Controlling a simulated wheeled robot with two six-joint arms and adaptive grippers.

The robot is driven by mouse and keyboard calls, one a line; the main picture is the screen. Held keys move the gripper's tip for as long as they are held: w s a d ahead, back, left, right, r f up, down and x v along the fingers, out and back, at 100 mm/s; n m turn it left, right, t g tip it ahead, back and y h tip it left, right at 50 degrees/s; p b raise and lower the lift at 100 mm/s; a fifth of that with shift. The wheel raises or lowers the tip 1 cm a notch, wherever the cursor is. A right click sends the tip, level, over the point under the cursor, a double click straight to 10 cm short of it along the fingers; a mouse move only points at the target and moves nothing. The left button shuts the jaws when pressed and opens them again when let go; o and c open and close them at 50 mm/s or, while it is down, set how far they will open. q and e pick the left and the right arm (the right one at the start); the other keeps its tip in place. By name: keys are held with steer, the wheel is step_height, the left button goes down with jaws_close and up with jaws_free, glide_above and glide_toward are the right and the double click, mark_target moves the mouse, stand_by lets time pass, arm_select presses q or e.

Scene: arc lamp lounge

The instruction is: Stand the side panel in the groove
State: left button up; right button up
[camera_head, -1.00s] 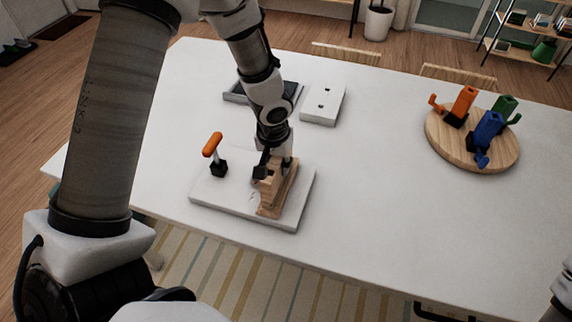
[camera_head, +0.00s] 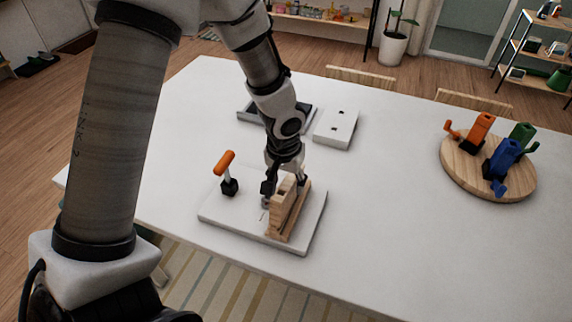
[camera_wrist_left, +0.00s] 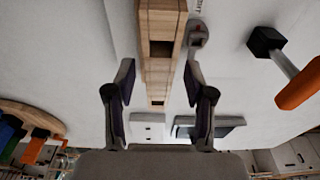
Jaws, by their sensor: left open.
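The side panel (camera_head: 284,193) is a light wooden piece standing upright on a white board (camera_head: 238,215). A wooden strip (camera_head: 297,214) runs along its right side. Whether the panel's lower edge sits in a groove is hidden from view. My left gripper (camera_head: 286,184) is open over the panel, with a finger on each side. In the left wrist view, the gripper (camera_wrist_left: 158,75) has its fingers apart on both sides of the wood (camera_wrist_left: 159,22), which shows dark square holes along its top. My right gripper is out of view.
Behind are a white block with two holes (camera_head: 336,129) and a dark grey tray (camera_head: 249,114). A round wooden board (camera_head: 470,180) holds orange, blue and green clamps at right. The table's middle right is clear.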

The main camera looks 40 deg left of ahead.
arm_select(q)
steer(key=r, duration=0.5)
steer(key=s+r, duration=0.1)
steer(key=r, duration=0.1)
steer(key=shift+s+d+r, duration=0.1)
steer(key=shift+d+r, duration=0.05)
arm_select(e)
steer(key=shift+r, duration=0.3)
